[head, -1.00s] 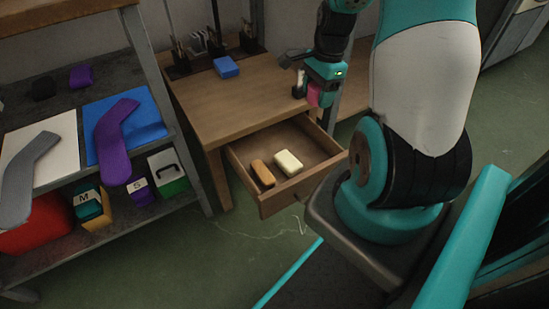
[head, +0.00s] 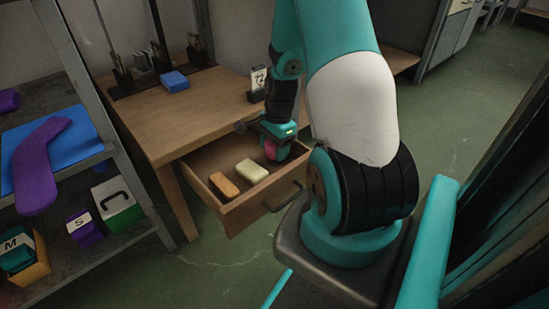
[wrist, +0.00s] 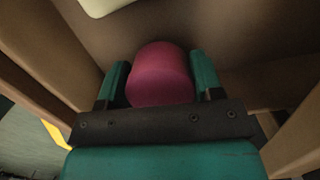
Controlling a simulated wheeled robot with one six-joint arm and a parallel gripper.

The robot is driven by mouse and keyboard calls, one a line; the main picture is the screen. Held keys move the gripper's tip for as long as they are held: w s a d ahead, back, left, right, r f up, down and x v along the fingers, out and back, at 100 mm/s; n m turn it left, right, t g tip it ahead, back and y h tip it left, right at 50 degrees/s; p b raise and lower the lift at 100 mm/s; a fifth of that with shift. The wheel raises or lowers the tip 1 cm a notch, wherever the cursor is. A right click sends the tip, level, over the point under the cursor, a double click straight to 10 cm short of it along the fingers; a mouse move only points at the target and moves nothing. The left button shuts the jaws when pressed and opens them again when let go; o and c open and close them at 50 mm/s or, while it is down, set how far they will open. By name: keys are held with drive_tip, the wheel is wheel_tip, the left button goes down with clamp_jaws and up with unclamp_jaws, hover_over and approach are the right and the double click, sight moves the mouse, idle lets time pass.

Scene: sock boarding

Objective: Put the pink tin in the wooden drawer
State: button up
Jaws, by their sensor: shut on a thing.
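The pink tin (wrist: 160,75) sits between the two fingers of my gripper (wrist: 160,88) in the wrist view, and the gripper is shut on it. In the head view, the pink tin (head: 271,149) shows at the end of my gripper (head: 274,146), over the right part of the open wooden drawer (head: 262,212). The wrist view shows the drawer floor (wrist: 250,40) behind the tin and drawer walls on both sides. I cannot tell whether the tin touches the floor.
A cream block (head: 251,171) and an orange-brown block (head: 224,185) lie in the drawer's left part. The desk top (head: 190,118) holds a blue box (head: 174,80) and a small card holder (head: 258,82). A shelf with purple sock forms (head: 38,165) stands left.

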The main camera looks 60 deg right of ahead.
drive_tip(key=shift+f+b, duration=0.35)
drive_tip(key=shift+f, duration=1.25)
drive_tip(key=o, duration=1)
drive_tip(key=shift+s+a+f, duration=0.1)
drive_tip(key=shift+s+f, duration=0.05)
drive_tip(key=shift+c, duration=0.2)
drive_tip(key=r+p, duration=0.2)
drive_tip(key=r, duration=0.2)
drive_tip(key=d+r+p, duration=0.1)
drive_tip(key=r+p, duration=0.2)
drive_tip(key=r, duration=0.1)
drive_tip(key=r+p, duration=0.3)
drive_tip(key=r, duration=0.2)
drive_tip(key=shift+d+r, duration=0.1)
drive_tip(key=shift+d, duration=0.15)
drive_tip(key=w+a+r+n+y, duration=0.1)
drive_tip(key=w+a+r+n, duration=0.1)
drive_tip(key=a+r+n, duration=0.55)
drive_tip(key=w+a+r+n, duration=0.2)
drive_tip(key=a+r+n, duration=0.25)
drive_tip(key=a, duration=0.65)
drive_tip(key=s+a+r+n+y, duration=0.1)
drive_tip(key=s+a+r+n, duration=0.3)
drive_tip(key=s+a+n, duration=0.2)
drive_tip(key=s+a+r+n, duration=0.4)
drive_tip(key=s+a+n, duration=0.3)
drive_tip(key=a+n, duration=0.4)
drive_tip(key=shift+s+a+r+y, duration=0.15)
drive_tip(key=shift+a+r+y, duration=0.05)
drive_tip(key=shift+a+y, duration=0.2)
